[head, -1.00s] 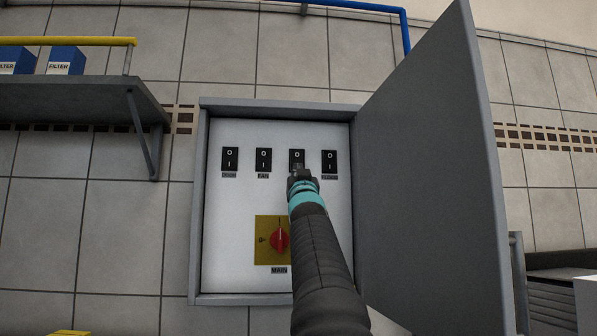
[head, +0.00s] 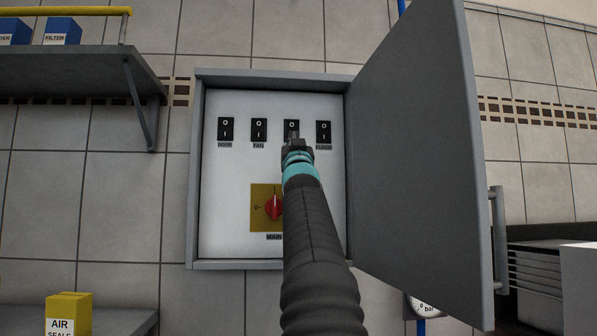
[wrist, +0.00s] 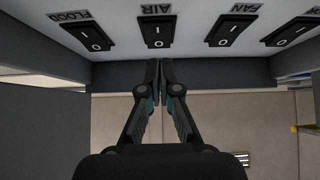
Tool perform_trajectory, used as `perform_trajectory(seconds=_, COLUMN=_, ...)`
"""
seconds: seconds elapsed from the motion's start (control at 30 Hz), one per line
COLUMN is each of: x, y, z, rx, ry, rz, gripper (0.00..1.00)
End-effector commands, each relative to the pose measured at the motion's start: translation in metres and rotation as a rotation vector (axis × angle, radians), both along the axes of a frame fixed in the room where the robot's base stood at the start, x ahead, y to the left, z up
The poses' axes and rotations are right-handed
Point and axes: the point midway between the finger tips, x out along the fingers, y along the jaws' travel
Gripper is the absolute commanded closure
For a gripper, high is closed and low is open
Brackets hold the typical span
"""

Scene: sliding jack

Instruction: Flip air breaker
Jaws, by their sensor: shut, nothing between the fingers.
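The air breaker is a black rocker switch marked 0 and I (head: 291,127), third from left in the row on the white panel. Its AIR label shows upside down in the wrist view, beside the switch (wrist: 157,32). My gripper (head: 294,143) is in front of the switch's lower part and hides its label in the head view. In the wrist view my gripper (wrist: 159,72) has its fingers shut together with nothing between them. The fingertips show below the AIR switch in that picture. I cannot tell whether they touch the panel, or which way the rocker is set.
The FAN switch (head: 259,129) and another switch (head: 225,130) are to the left, the FLOOD switch (head: 323,131) to the right. A red MAIN knob (head: 273,207) is below, partly behind my arm. The open cabinet door (head: 420,160) stands on the right. A shelf (head: 75,80) is at left.

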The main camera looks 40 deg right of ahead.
Motion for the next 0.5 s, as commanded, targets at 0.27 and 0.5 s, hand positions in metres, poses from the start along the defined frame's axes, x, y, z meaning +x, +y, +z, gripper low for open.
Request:
perform_trajectory(seconds=0.27, x=-0.026, y=0.018, z=-0.044, rx=0.001, ry=0.001, rz=0.000, gripper=1.00)
perform_trajectory(seconds=0.5, x=-0.043, y=0.029, z=-0.069, rx=0.001, ry=0.001, rz=0.000, gripper=1.00)
